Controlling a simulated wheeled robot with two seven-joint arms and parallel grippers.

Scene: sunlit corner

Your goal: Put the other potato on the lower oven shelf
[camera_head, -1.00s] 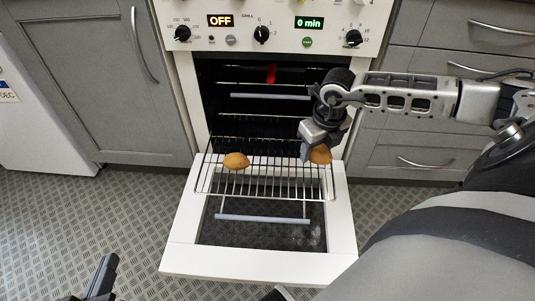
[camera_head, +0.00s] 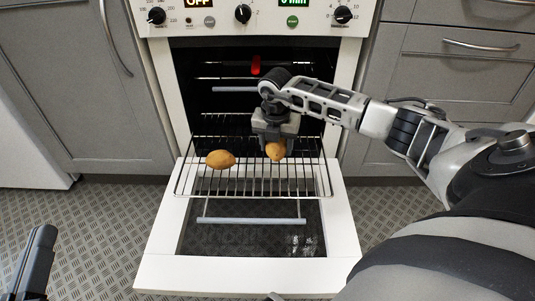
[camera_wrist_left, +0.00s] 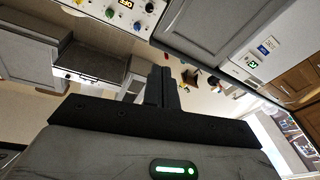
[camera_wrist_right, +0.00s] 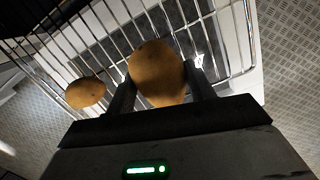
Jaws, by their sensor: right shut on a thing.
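My right gripper (camera_head: 276,140) is shut on a brown potato (camera_head: 276,150) over the right part of the pulled-out wire shelf (camera_head: 250,186). In the right wrist view this potato (camera_wrist_right: 157,73) sits between the two dark fingers, with the shelf's bars below it. I cannot tell whether it touches the bars. The other potato (camera_head: 221,159) lies on the left part of the same shelf; it also shows in the right wrist view (camera_wrist_right: 86,92). My left gripper (camera_head: 35,262) is at the lower left, away from the oven, its fingers together and empty in the left wrist view (camera_wrist_left: 161,88).
The oven door (camera_head: 160,240) is folded down below the shelf. The dark oven cavity (camera_head: 205,75) is open behind it, with side rails and a grey bar. Grey cabinets (camera_head: 75,90) stand on both sides. The patterned floor (camera_head: 100,230) is clear.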

